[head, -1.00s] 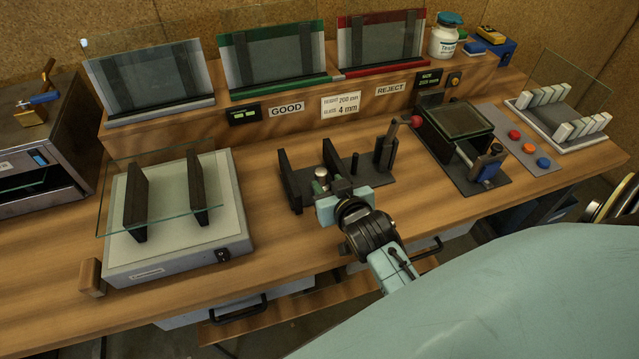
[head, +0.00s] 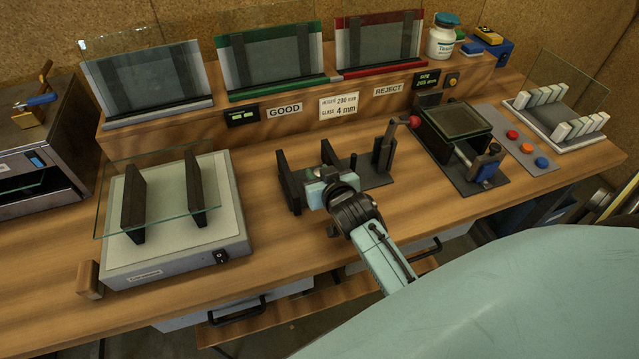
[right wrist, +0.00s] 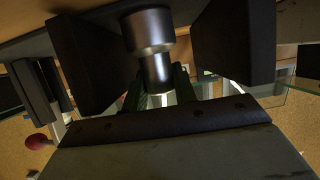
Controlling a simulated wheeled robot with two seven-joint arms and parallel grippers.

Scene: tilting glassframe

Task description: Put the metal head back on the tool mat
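Whether the metal head touches the mat is hidden. My left gripper is out of view.
Black uprights (head: 288,180) stand close left of my right gripper. A red-knobbed lever (head: 414,122) and clamp fixture (head: 465,160) are to the right. A light box (head: 180,245) with a glass pane is at left. Bare wood (head: 275,250) lies in front.

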